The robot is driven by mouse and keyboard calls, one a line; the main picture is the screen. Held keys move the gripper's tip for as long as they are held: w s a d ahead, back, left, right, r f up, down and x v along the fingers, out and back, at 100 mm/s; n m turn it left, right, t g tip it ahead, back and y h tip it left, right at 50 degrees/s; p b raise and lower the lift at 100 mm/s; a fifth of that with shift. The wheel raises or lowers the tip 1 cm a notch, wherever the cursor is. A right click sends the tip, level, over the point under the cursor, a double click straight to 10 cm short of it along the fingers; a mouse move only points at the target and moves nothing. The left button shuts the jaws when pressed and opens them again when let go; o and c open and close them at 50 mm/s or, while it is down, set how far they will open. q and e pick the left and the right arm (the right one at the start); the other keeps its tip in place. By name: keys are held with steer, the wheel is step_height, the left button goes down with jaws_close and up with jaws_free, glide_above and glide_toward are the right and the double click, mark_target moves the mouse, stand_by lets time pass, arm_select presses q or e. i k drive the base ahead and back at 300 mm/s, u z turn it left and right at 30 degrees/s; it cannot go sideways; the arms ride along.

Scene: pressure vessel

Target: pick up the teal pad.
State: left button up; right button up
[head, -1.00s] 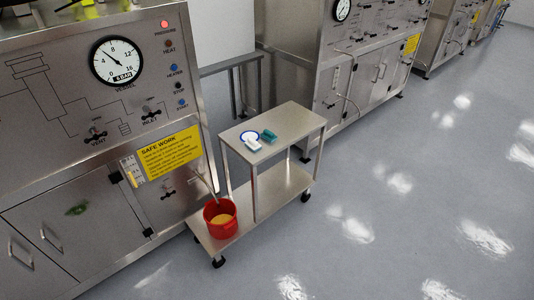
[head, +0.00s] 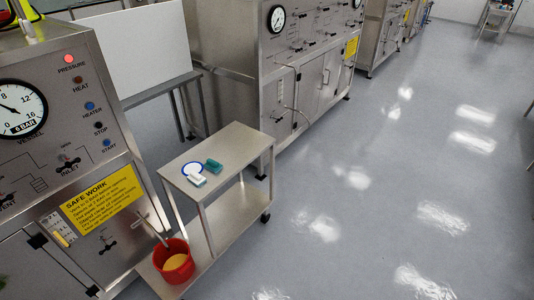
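The teal pad (head: 213,166) lies on the top shelf of a small steel trolley (head: 237,145) in the head view. It is near the middle-left of that shelf. A white block (head: 197,180) lies just in front of it, and a blue-rimmed white disc (head: 187,168) lies to its left, partly behind the block. Neither of my grippers shows in the head view.
A red bucket (head: 175,262) with yellow contents stands on the trolley's lower shelf. A steel control panel (head: 60,130) with a gauge and yellow sign stands at left. More steel cabinets (head: 310,70) stand behind. The grey floor (head: 370,200) at right is clear.

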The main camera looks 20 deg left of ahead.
mark_target(214, 166)
steer(key=z, duration=0.35)
steer(key=i, duration=1)
steer(key=u, duration=0.35)
steer(key=i, duration=0.85)
steer(key=u, duration=0.75)
